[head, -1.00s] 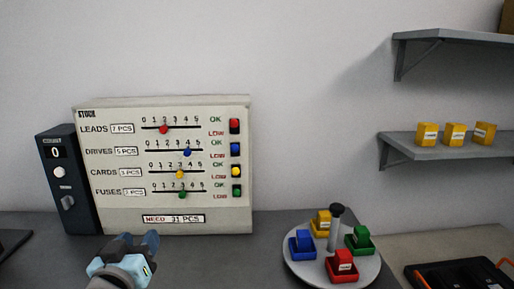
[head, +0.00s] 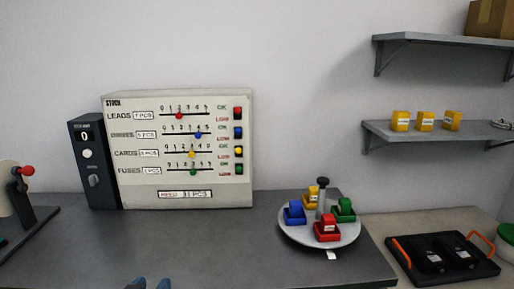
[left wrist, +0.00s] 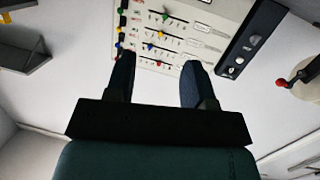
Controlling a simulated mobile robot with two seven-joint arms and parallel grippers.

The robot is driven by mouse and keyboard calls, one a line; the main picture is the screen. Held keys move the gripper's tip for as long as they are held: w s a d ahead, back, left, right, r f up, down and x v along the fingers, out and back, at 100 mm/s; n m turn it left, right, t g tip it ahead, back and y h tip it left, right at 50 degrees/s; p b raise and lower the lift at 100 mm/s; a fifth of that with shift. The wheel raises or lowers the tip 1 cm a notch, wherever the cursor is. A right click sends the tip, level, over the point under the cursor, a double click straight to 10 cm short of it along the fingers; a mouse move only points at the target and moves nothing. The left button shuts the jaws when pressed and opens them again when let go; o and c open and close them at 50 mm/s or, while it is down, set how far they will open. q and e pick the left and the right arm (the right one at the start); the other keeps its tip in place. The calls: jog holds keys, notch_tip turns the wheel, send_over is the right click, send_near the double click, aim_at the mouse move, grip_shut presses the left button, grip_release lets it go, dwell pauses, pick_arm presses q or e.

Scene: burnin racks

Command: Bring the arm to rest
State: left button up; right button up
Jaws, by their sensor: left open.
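My right gripper is not in view.
A dark counter box (head: 95,165) stands beside the panel. A round tray (head: 298,236) holds coloured bins at the bench's right. A device with a red knob (head: 27,171) is at far left. Shelves (head: 440,133) and a black tray (head: 480,268) are at right. The bench middle is clear.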

pick_arm(q)
jog(key=s+d+f+m+g+h, duration=0.1)
jog(key=s+f+g, duration=0.2)
jog(key=s+f, duration=0.9)
jog(key=s+d+f+m+g+h, duration=0.1)
jog(key=s+d+f+m+g, duration=0.1)
jog(key=s+f, duration=0.95)
jog(key=w+r+p, duration=0.4)
jog(key=r+p, duration=0.4)
jog(key=p, duration=0.5)
jog(key=shift+a+r+p, duration=0.15)
jog(key=shift+a+p, duration=0.25)
jog(key=shift+a, duration=0.05)
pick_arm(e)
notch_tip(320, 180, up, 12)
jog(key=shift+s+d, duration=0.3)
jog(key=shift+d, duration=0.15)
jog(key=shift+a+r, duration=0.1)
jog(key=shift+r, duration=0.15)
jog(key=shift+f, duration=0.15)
